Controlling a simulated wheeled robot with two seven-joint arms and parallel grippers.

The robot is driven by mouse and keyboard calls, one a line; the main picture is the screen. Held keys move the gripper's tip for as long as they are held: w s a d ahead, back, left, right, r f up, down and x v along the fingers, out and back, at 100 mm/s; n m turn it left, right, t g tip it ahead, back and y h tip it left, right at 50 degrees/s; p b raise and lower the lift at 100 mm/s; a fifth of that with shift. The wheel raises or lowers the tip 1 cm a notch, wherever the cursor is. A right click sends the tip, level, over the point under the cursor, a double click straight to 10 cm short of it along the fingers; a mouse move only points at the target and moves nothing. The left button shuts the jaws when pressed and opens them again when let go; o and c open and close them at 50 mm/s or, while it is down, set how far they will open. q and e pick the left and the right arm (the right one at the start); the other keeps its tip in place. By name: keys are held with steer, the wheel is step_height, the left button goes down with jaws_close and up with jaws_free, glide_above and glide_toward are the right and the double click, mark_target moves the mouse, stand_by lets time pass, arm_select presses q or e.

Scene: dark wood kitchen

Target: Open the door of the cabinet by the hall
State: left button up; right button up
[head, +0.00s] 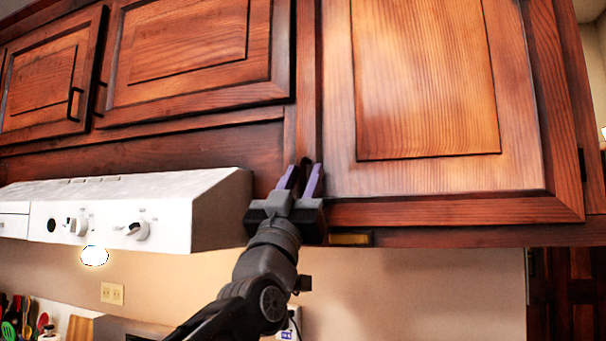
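The large cabinet door (425,80) at the right end of the upper row, beside the opening at the far right, looks closed or nearly so. My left gripper (302,180) points up at this door's lower left edge. Its two purple fingers are a little apart, with a narrow dark piece between them that may be the door's handle. The fingers hide most of that spot, so I cannot tell whether they grip it. My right gripper is not in view.
A white range hood (125,212) with knobs hangs to the left, close to my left gripper. Other upper cabinet doors (195,50) continue left. Utensils (25,318) stand at lower left. The wall below the large door is clear.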

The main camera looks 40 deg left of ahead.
arm_select(q)
jaws_close()
stand_by(1.4)
